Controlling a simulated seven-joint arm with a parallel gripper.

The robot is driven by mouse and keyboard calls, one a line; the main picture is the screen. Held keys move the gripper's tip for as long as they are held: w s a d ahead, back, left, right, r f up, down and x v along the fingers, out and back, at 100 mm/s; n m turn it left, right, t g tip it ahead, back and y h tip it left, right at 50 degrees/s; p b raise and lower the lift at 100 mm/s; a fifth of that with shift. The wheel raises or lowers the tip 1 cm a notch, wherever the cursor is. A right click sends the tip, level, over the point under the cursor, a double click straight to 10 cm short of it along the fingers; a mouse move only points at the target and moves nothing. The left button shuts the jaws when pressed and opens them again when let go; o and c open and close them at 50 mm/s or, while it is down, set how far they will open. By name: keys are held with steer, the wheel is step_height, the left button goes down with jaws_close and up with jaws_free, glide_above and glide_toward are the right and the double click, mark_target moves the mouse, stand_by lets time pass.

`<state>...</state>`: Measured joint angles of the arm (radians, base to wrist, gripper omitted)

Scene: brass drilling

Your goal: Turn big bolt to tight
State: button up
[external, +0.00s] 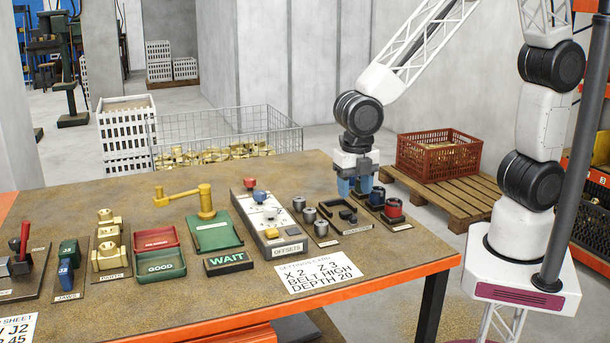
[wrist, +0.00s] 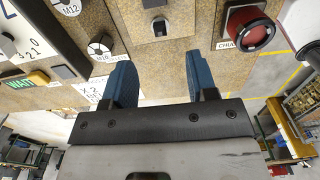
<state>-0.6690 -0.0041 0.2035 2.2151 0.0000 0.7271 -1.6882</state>
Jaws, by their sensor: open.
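My gripper (external: 355,188) is open, with its two blue fingers pointing down above the table's right end, over the small board with a black bracket-like part (external: 345,215). In the wrist view my gripper (wrist: 160,75) has nothing between its fingers. I cannot tell which piece is the big bolt, nor read any tight mark.
A red-topped round piece (external: 392,208) stands right of my gripper. Grey cylinders (external: 310,215) and the OFFSETS box (external: 268,222) stand to the left. The WAIT sign (external: 229,262), green tray (external: 160,267) and settings card (external: 318,275) lie further left and in front.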

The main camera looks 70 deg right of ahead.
mark_target(353, 219)
steer(key=shift+f, duration=3.65)
steer(key=c, duration=0.9)
steer(key=shift+c, duration=0.2)
steer(key=shift+m, duration=2.3)
steer(key=o, duration=0.9)
steer(key=shift+o, duration=0.2)
